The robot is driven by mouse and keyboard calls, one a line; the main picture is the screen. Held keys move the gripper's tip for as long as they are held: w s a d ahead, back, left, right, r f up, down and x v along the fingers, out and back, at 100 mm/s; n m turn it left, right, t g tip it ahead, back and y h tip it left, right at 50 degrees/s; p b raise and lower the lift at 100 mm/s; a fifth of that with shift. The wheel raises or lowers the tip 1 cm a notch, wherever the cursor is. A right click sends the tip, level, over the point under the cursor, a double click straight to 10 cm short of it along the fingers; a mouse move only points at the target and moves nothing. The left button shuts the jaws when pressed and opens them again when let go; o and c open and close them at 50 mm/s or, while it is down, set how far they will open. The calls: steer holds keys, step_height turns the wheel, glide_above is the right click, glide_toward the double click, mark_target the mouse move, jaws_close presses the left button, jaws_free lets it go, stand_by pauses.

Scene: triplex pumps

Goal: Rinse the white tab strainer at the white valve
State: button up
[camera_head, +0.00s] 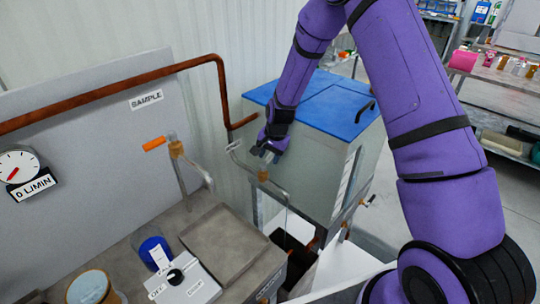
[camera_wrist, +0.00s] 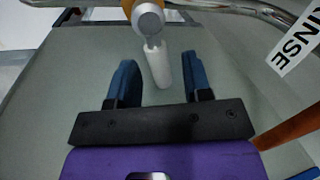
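My gripper (camera_head: 268,150) is at the tap by the blue-lidded tank. In the wrist view its two dark blue fingers (camera_wrist: 160,75) are open, one on each side of the white valve handle (camera_wrist: 160,65). Gaps show between handle and fingers. The handle joins a round metal valve body (camera_wrist: 148,18) on a pipe. A RINSE label (camera_wrist: 295,45) is to the right. In the head view a brass tap body (camera_head: 263,174) shows beneath my gripper, and a thin pale line drops below its spout. I cannot clearly make out the white tab strainer; a white tab (camera_head: 159,257) shows at a blue round thing (camera_head: 150,250).
A second tap with an orange handle (camera_head: 154,144) stands under a SAMPLE label (camera_head: 146,99). A gauge (camera_head: 18,166) reads 0 L/MIN. A small box with a black knob (camera_head: 175,277) and a tan round container (camera_head: 92,289) are at the front. The tank's blue lid (camera_head: 325,105) is behind.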

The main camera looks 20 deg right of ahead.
step_height(320, 180, up, 11)
steer(key=s+d, duration=0.1)
steer(key=shift+s+d+f, duration=0.2)
steer(key=shift+d, duration=0.05)
stand_by(0.4)
stand_by(0.3)
